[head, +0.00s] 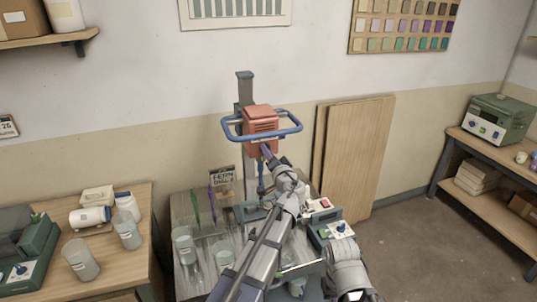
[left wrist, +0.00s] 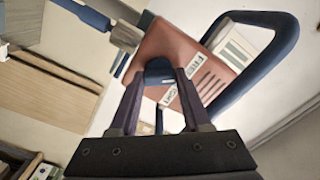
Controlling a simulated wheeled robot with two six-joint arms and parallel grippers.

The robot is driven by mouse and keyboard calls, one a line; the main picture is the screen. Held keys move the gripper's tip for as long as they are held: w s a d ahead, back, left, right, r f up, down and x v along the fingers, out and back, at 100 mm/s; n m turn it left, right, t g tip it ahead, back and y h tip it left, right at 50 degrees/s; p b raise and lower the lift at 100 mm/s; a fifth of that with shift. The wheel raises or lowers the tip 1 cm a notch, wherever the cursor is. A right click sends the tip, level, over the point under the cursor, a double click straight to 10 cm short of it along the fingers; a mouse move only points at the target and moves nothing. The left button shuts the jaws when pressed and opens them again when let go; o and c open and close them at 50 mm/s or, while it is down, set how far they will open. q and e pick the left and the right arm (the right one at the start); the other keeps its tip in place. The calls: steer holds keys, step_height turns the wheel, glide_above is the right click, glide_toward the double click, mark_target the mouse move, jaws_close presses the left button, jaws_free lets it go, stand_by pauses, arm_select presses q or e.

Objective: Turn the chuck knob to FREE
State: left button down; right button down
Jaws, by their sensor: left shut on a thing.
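The mixer's orange-red motor head (head: 262,120) sits on a grey upright column, with a blue loop handle around it. My left gripper (head: 266,152) reaches up to its underside from the front. In the left wrist view, the dark blue chuck knob (left wrist: 159,70) sits between the two fingertips, and the gripper is shut on it. Beside the knob are a white FREE label (left wrist: 201,66) and a second small label (left wrist: 169,96) that is hard to read. The fingers partly hide the knob, so its pointer cannot be made out.
Below the mixer is a bench with clear cups (head: 184,245) and a control box with a blue dial (head: 338,230). A wooden table (head: 110,268) with jars stands at left. Wooden boards (head: 357,150) lean on the wall at right.

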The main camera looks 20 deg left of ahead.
arm_select(q)
steer(key=shift+n, duration=0.9)
steer(key=shift+c, duration=1.8)
jaws_free()
steer(key=v, duration=0.7)
steer(key=shift+s+d, duration=0.25)
steer(key=shift+s, duration=0.1)
